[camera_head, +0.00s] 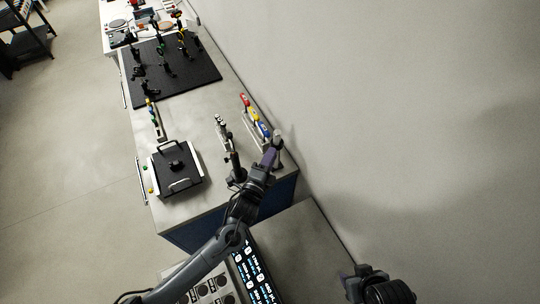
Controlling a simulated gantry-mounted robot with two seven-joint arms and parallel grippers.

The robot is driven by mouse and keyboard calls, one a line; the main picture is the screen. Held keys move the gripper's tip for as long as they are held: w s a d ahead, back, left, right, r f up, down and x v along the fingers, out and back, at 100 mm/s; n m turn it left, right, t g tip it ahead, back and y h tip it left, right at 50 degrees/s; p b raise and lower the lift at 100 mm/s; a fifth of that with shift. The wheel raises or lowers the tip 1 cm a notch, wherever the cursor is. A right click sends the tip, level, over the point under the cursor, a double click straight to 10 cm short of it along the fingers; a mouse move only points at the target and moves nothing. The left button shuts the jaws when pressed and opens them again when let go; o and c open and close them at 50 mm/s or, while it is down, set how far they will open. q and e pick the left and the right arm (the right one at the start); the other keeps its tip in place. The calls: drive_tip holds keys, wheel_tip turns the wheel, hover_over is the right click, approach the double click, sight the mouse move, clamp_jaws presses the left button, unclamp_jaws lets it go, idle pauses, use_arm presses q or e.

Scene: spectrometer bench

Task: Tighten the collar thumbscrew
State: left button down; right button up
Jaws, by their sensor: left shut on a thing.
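My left gripper (273,150) is at the near right end of the bench, beside a rack of colour-handled tools. It is shut on a small grey piece (278,136), which I cannot identify at this size. A dark upright post stand (235,165) is just left of my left gripper. I cannot make out a collar or its thumbscrew; they are too small or hidden. My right gripper (372,286) is low at the bottom right, dark and partly cut off, away from the bench. Its jaws cannot be read.
The tool rack (262,140) has red, yellow and blue handles. A black square device (176,168) with a handle is on the bench's left. A black breadboard (200,70) with several posts lies farther back. A lit display panel (255,275) is in front. The wall closes the right side.

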use_arm(q)
drive_tip(key=m+p, duration=0.2)
drive_tip(key=m, duration=0.7)
drive_tip(key=shift+p, duration=0.3)
drive_tip(key=shift+m, duration=0.3)
drive_tip(key=c, duration=1.1)
unclamp_jaws()
drive_tip(key=v, duration=1)
drive_tip(key=shift+s+a+b, duration=0.15)
drive_tip(key=shift+s+b, duration=0.2)
